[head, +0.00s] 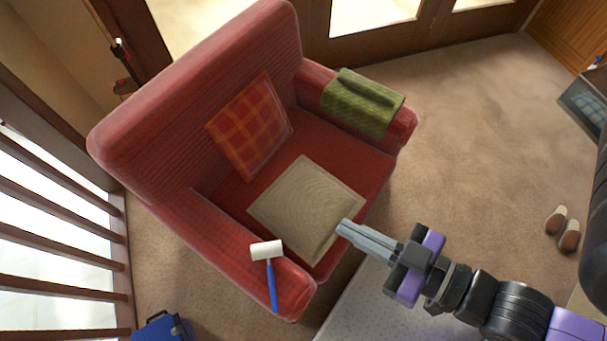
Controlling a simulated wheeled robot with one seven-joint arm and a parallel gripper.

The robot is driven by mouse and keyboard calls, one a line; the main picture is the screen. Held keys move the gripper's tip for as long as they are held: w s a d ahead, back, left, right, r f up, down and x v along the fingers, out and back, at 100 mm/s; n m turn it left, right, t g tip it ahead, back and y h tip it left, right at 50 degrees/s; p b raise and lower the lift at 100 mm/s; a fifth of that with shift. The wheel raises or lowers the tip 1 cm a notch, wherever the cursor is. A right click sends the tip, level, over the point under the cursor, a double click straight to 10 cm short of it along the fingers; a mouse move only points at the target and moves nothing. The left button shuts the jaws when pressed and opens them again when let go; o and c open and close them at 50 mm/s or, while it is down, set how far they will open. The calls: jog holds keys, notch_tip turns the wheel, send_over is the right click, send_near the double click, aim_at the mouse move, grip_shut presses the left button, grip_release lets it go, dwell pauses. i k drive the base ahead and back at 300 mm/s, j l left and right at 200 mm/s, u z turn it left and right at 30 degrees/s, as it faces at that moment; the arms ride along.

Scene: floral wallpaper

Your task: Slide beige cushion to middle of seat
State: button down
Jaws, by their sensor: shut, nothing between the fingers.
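The beige cushion (300,204) lies flat on the seat (352,157) of a red armchair, toward the front and the near armrest. Its front corner reaches the seat's front edge. More bare seat shows on the far armrest side. My gripper (341,226) is shut and empty, with its fingertips at the cushion's right edge by the front of the seat. I cannot tell whether the tips touch the cushion.
A plaid cushion (250,127) leans on the backrest. A green cloth (362,102) hangs over the far armrest. A lint roller with blue handle (271,287) lies on the near armrest. A blue case (163,328) and slippers (562,229) are on the floor.

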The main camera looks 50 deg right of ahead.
aim_at(305, 207)
jog(key=k+j+z, duration=0.3)
jog(key=k, duration=0.2)
jog(key=k+j+z, duration=0.1)
jog(key=k+z, duration=0.25)
jog(key=k, duration=0.1)
